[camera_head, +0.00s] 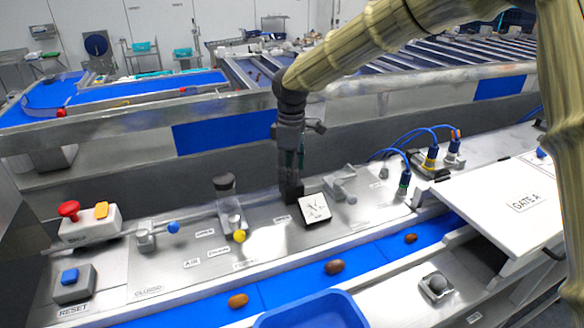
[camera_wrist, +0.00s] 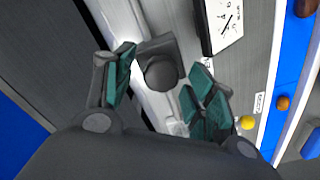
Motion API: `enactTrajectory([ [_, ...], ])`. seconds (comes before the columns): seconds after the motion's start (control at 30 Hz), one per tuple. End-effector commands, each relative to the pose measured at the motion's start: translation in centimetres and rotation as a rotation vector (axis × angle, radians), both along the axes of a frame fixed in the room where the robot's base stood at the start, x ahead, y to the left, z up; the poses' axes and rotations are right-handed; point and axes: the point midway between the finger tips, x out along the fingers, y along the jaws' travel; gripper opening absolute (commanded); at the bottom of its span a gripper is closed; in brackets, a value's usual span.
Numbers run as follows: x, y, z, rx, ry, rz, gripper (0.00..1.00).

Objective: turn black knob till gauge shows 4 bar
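The black knob (camera_wrist: 161,74) is a dark round cap on a dark block in the wrist view. My gripper (camera_wrist: 158,68) is open, with its teal finger pads on either side of the knob; a gap shows, and I see no clear contact. In the head view my gripper (camera_head: 291,160) points down just behind the gauge, and the knob is hard to make out beneath it. The gauge (camera_head: 314,207) is a white square dial with a dark needle; it also shows in the wrist view (camera_wrist: 224,24). The numerals are too small to read the pressure surely.
A clear bowl with a dark cap (camera_head: 224,183) and a yellow knob (camera_head: 239,236) stand left of the gauge. A blue-handled valve (camera_head: 160,232) and red button box (camera_head: 88,222) are further left. Blue-cabled connectors (camera_head: 404,182) are right. A blue belt (camera_head: 290,284) carries dates in front.

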Motion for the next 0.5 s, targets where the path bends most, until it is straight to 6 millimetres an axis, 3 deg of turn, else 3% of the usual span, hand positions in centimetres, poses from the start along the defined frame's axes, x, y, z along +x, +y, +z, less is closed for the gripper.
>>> enactTrajectory([
  [0.03, 0.1, 0.0, -0.1, -0.001, 0.001, 0.001, 0.46],
  [0.27, 1.1, 0.2, -0.7, 0.000, 0.012, 0.003, 0.09],
  [0.5, 1.3, -0.2, -1.0, 0.000, 0.016, 0.001, 0.09],
])
